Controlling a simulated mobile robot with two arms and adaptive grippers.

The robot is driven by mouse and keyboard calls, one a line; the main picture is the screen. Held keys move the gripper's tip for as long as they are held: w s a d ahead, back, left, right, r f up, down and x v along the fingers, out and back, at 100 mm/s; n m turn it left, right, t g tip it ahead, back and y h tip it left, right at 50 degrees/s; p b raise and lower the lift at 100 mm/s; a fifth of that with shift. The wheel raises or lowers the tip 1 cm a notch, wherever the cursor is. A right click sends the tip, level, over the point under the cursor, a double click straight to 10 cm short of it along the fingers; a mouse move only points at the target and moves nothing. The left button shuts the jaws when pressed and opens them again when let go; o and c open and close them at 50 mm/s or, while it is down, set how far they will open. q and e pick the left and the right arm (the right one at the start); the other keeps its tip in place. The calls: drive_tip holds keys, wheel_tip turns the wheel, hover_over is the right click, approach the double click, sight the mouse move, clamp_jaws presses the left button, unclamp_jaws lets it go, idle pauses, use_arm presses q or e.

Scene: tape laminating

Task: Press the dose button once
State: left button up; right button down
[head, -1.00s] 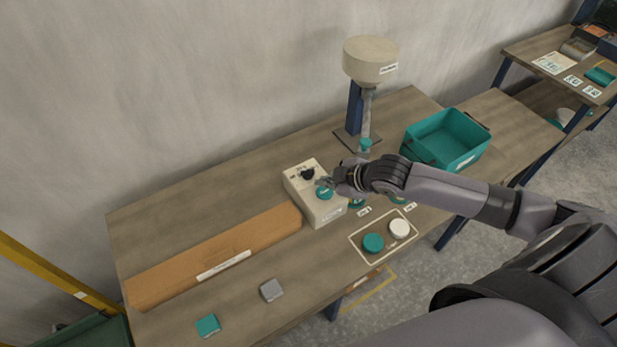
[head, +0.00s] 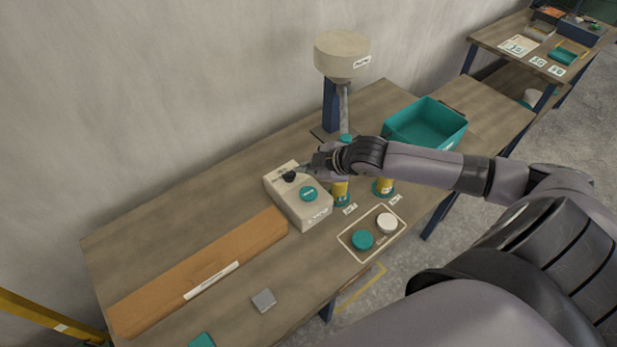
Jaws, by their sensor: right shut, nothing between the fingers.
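The beige control box (head: 312,213) stands on the workbench at the middle of the head view. On its top are a round teal button (head: 308,194) and a black knob (head: 289,176). My right gripper (head: 300,169) is shut and empty. Its tips are at the far side of the box top, close to the black knob and behind the teal button in the picture. I cannot tell whether the tips touch the knob. The teal button is uncovered. A beige dispenser head (head: 341,55) stands on a post behind the box. My left gripper is out of view.
A long orange-brown block (head: 200,272) lies left of the box. Yellow and teal containers (head: 384,187) stand right of it, partly behind my right arm. A framed area holds a teal lid (head: 362,240) and a white lid (head: 387,223). A teal bin (head: 425,122) sits at the back right.

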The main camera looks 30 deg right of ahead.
drive_tip(key=b, duration=0.5)
hover_over(308, 195)
wheel_tip(308, 195, down, 5)
drive_tip(key=shift+w+f, duration=0.1)
drive_tip(key=shift+f+b, duration=0.35)
drive_tip(key=shift+f, duration=0.7)
drive_tip(key=shift+f, duration=0.4)
drive_tip(key=shift+f, duration=0.55)
idle(0.7)
idle(0.3)
drive_tip(key=shift+r+p, duration=1)
drive_tip(key=shift+p, duration=0.05)
